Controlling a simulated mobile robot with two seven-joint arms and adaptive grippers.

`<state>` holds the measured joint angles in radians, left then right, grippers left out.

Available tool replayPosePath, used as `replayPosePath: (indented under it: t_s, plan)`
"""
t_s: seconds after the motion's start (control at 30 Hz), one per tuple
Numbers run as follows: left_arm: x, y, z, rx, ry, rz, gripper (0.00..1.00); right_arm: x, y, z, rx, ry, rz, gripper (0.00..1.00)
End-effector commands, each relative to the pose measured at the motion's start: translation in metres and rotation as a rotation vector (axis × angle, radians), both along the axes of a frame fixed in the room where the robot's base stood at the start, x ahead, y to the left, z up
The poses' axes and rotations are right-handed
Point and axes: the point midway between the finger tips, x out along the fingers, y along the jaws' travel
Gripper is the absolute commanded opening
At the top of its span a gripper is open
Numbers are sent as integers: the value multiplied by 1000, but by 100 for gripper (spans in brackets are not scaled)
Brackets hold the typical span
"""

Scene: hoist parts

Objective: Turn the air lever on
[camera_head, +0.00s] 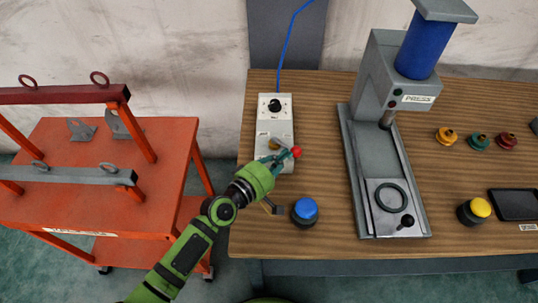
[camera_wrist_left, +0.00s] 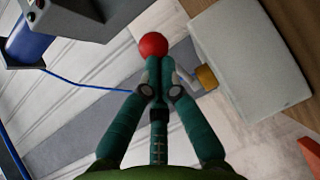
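The air lever has a red ball knob (camera_head: 296,151) and sits on a brass fitting (camera_head: 274,143) on the grey regulator box (camera_head: 268,113). My left gripper (camera_head: 287,155) is at the lever, reaching in from below left. In the left wrist view, its teal fingers (camera_wrist_left: 160,72) come together right at the red knob (camera_wrist_left: 153,45), which shows just beyond the fingertips. A short light rod runs from the brass fitting (camera_wrist_left: 206,77) towards the fingers, which look closed on the lever and hide part of it. My right gripper is in neither view.
A grey press (camera_head: 378,115) with a blue cylinder stands right of the box. A blue button (camera_head: 305,211) is close to my left wrist at the table's front edge. A blue hose (camera_head: 289,40) rises behind the box. An orange cart (camera_head: 165,155) stands at the left.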

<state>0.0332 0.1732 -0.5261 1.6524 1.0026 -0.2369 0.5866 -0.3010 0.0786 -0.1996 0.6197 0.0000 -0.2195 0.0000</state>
Motion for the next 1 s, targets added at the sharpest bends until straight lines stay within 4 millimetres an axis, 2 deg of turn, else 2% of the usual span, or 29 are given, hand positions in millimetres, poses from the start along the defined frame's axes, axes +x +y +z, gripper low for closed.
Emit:
replayPosePath:
  t_s: [0.4, 1.0]
  plan:
    - [8, -18, 0, -1, 1, -1, 0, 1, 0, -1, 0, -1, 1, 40]
    - [11, -22, 0, -1, 1, -1, 0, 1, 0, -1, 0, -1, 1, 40]
